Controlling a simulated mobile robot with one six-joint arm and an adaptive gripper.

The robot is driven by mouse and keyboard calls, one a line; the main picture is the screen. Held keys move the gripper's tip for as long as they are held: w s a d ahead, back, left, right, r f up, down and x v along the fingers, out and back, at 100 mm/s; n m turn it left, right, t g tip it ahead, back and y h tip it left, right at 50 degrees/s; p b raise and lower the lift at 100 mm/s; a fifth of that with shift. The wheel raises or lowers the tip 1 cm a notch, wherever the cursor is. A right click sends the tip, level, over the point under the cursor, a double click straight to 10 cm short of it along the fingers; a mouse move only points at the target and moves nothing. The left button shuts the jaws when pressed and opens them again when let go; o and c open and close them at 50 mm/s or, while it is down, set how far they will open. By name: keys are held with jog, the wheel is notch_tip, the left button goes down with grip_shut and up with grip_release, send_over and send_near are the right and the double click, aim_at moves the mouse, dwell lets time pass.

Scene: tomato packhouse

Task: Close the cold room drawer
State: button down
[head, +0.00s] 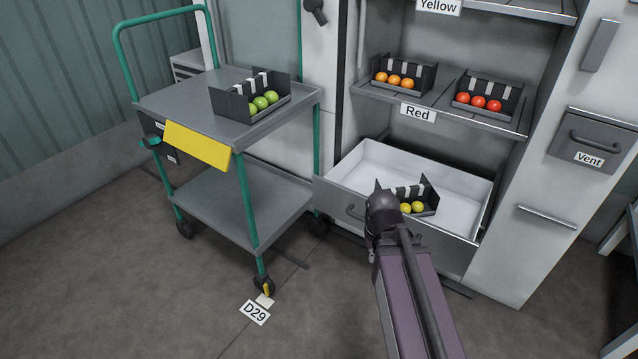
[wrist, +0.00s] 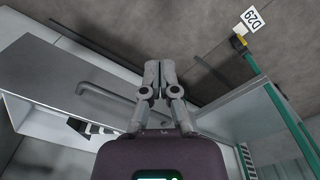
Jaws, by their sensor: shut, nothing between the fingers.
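The cold room drawer (head: 345,205) stands pulled out at the bottom of the shelving unit in the head view. Its grey front and bar handle are partly hidden behind my arm. A dark box (head: 432,199) with yellow tomatoes sits inside the drawer. In the wrist view, the drawer front shows with its handle (wrist: 108,93) left of my gripper (wrist: 158,66). The gripper's fingers are together and empty. They overlap the drawer front in the picture, and I cannot tell whether they touch it.
A green-framed trolley (head: 185,97) stands close to the drawer's left, carrying a box of green tomatoes (head: 250,98). Above the drawer, the Red shelf (head: 440,105) holds orange and red tomatoes in boxes. The Vent panel (head: 592,140) is at right. Floor in front is mostly clear.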

jog(key=w+a+n+t+h+b, duration=0.1)
jog(key=w+a+n+t, duration=0.1)
jog(key=w+a+n, duration=0.4)
jog(key=w+a+r+n+t+h+b, duration=0.1)
jog(key=w+a+n+t+h, duration=0.1)
jog(key=w+a+n, duration=0.5)
jog(key=w+a+n+t+h+b, duration=0.1)
jog(key=w+a+n, duration=0.5)
jog(key=w+n, duration=0.9)
jog(key=shift+w+a+r+t+h+b, duration=0.2)
jog(key=shift+w+r+t+h+b, duration=0.25)
jog(key=shift+t, duration=0.55)
jog(key=shift+f, duration=0.2)
